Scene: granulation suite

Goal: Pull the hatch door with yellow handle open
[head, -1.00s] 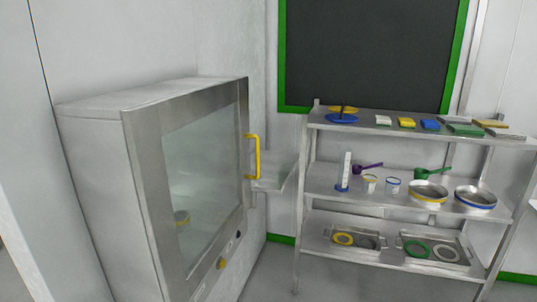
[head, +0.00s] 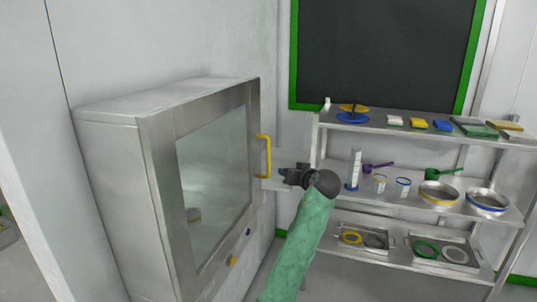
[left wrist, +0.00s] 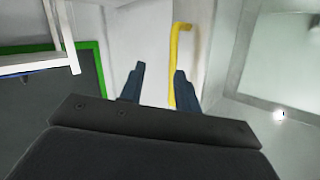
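The hatch door (head: 215,165) is a steel-framed glass door on the front of a grey cabinet at the left of the head view; it looks closed. Its yellow handle (head: 264,155) is an upright bar at the door's right edge. My left gripper (head: 285,174), on a green-sleeved arm, is just right of the handle and a little lower. In the left wrist view, my left gripper (left wrist: 158,72) has its dark fingers apart. The yellow handle (left wrist: 174,60) shows between them, close to the right finger, apparently beyond the tips. My right gripper is not in view.
A steel shelf unit (head: 420,127) with cups, bowls, scoops and trays stands right of my left arm. A green-framed blackboard (head: 385,55) hangs behind it. A knob (head: 232,260) is below the door. The floor between cabinet and shelves is partly covered by my arm.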

